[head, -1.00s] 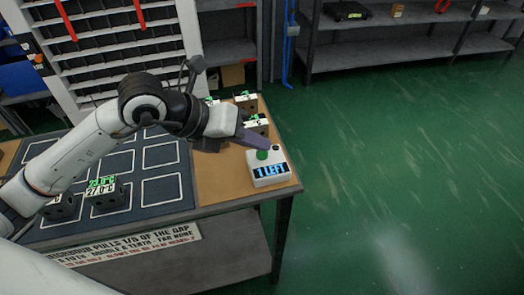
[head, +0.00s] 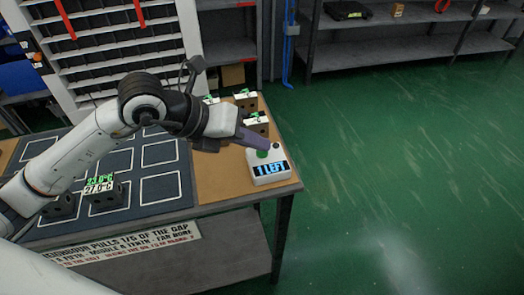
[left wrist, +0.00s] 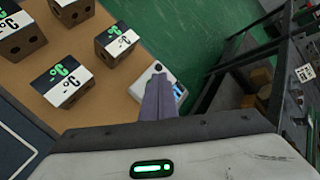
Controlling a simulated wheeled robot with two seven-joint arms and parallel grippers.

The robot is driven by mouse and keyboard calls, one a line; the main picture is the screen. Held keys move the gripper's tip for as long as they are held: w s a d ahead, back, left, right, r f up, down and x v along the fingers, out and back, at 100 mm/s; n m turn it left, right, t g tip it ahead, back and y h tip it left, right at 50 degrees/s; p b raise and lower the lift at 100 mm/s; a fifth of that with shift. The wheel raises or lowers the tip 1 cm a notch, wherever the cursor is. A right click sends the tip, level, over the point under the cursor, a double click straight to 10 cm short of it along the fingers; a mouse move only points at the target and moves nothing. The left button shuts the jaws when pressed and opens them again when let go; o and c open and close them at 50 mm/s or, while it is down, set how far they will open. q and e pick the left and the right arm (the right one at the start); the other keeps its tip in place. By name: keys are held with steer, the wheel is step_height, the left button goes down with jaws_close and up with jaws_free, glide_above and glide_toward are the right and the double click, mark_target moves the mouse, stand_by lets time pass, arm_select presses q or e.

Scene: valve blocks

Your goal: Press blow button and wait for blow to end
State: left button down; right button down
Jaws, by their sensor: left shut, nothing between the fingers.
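A white button box (head: 268,170) with a blue-lit display reading "1 LEFT" stands at the right end of the table. Its green blow button (head: 262,154) is on top, under the tip of my left gripper (head: 264,147). The gripper is shut and empty, its fingers pointing down at the button; I cannot tell whether they touch it. In the left wrist view, the closed fingers (left wrist: 157,98) overlap the white box (left wrist: 145,84), and the button is hidden behind them. My right gripper is not in view.
Several valve blocks with temperature labels stand about: one (head: 106,194) on the dark gridded mat (head: 160,190), one (head: 60,206) left of it, others (head: 246,100) on the brown board behind the box. The table edge is close to the box's right.

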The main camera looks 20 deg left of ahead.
mark_target(256, 157)
arm_select(q)
steer(key=shift+f, duration=0.1)
stand_by(0.3)
steer(key=shift+r, duration=0.4)
steer(key=shift+p, duration=0.3)
step_height(256, 157, up, 6)
steer(key=p, duration=0.4)
stand_by(0.4)
